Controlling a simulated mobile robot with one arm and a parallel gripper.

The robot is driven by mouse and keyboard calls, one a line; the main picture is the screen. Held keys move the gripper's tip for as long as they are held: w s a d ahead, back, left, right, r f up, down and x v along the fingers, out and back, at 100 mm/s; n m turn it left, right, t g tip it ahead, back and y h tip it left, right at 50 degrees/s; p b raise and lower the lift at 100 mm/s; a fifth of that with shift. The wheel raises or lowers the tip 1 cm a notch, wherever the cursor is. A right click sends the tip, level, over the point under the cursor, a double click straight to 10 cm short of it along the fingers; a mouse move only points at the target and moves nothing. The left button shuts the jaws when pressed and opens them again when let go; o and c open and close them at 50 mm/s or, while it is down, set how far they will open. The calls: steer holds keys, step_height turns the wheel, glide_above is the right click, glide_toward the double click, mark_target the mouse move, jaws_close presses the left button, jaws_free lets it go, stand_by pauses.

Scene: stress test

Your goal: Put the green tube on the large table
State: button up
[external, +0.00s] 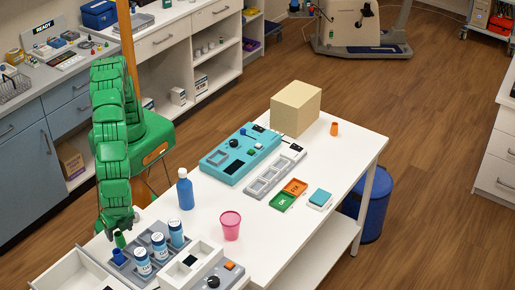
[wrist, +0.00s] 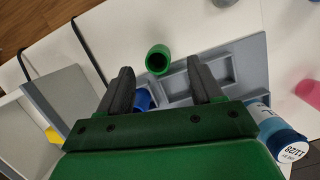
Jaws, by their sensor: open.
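The green tube (wrist: 158,58) shows its open, dark mouth in the wrist view, just beyond and between my fingertips. In the external view a green tube (external: 120,240) shows directly under my gripper (external: 121,222), near the grey rack (external: 131,268). My gripper also shows in the wrist view (wrist: 160,72), with its two dark fingers apart and nothing clamped between them. I cannot tell whether the tube stands in a slot or beside the rack. The large white table (external: 343,170) carries the rack and has bare surface to the right.
A blue tube (external: 119,256) is close to the green one. Several white-and-blue vials (external: 175,233) stand in the rack. A blue bottle (external: 185,190) and pink cup (external: 230,226) stand nearby. A teal device (external: 240,152) and beige block (external: 295,108) are farther back.

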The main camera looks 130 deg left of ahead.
steer(key=shift+x, duration=2.8)
steer(key=shift+s+d, duration=0.1)
steer(key=shift+s, duration=0.15)
steer(key=c, duration=1.2)
steer(key=shift+r, duration=1.5)
steer(key=shift+s+r, duration=0.15)
steer(key=shift+r, duration=0.15)
steer(key=s+a+r, duration=0.9)
steer(key=s, duration=0.1)
steer(key=shift+a+r, duration=0.15)
steer(key=shift+r, duration=0.15)
